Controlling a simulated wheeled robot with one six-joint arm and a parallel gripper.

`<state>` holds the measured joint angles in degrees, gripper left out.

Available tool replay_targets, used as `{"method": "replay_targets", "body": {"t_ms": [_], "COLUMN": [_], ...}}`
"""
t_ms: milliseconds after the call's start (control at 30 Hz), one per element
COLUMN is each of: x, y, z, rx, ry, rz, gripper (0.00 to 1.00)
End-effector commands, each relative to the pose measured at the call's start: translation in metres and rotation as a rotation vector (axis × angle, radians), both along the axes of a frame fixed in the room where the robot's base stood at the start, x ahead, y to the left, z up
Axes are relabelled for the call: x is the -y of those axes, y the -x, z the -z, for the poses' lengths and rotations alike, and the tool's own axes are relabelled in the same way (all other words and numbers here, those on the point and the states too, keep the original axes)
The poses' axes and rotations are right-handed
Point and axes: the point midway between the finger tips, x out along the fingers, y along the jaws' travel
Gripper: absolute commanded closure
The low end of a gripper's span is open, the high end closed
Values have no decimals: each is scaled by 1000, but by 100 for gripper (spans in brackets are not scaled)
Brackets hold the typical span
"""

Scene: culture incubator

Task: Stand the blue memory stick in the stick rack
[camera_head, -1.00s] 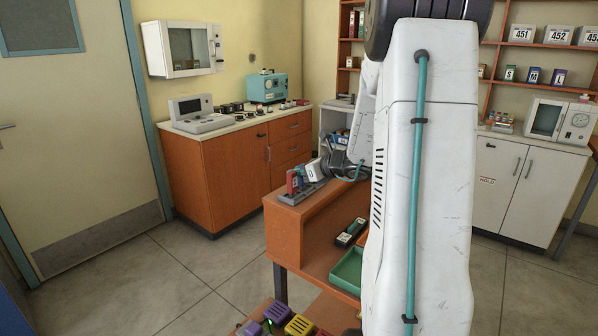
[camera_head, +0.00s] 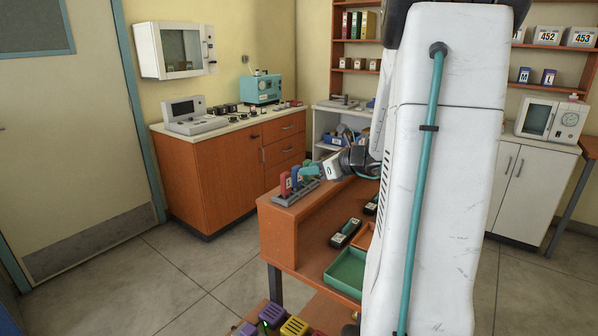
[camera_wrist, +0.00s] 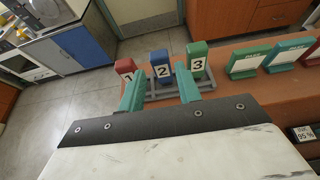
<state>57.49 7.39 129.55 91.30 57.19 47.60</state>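The blue memory stick, marked 2 (camera_wrist: 160,62), stands upright in the grey stick rack (camera_wrist: 163,92), between a red stick marked 1 (camera_wrist: 125,68) and a green stick marked 3 (camera_wrist: 197,62). My gripper (camera_wrist: 160,71) has its two teal fingers spread wide, one to each side of the blue stick in the picture, with clear gaps. I see nothing held. In the head view the rack (camera_head: 292,196) sits on the raised orange shelf, with the blue stick (camera_head: 295,177) in it and my gripper (camera_head: 308,171) at its right.
A green tray (camera_head: 345,272) and dark labelled blocks (camera_head: 345,233) lie on the lower desk top. Purple and yellow blocks (camera_head: 294,327) are at the bottom edge. The floor at left is clear.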

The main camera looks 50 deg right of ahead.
Motion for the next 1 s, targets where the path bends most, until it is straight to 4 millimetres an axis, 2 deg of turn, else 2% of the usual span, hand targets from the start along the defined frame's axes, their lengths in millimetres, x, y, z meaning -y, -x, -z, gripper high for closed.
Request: {"method": "replay_targets", "body": {"t_ms": [100, 200, 300, 367, 467, 567, 600, 667, 700, 800, 900, 1000], "x": [4, 5, 2, -7, -47, -111, -139, -179, -204, -255, -295, -321], "y": [20, 31, 35, 34, 27, 24, 27, 35, 42, 68, 99, 133], "z": [-9, -13, -16, -18, -25, -31, -33, -35, -35, -34, -31, -28], "rx": [1, 0, -1, -6, -25, -49, -56, -63, -63, -55, -34, -4], "ry": [1, 0, 6, 26, 116, 274, 350, 464, 543, 735, 929, 1126], "rz": [4, 2, -8, -42, -179, -415, -525, -692, -804, -1075, -1341, -1600], "gripper": [66, 66, 66, 66, 66, 66, 66, 66, 66, 66, 66, 66]}}
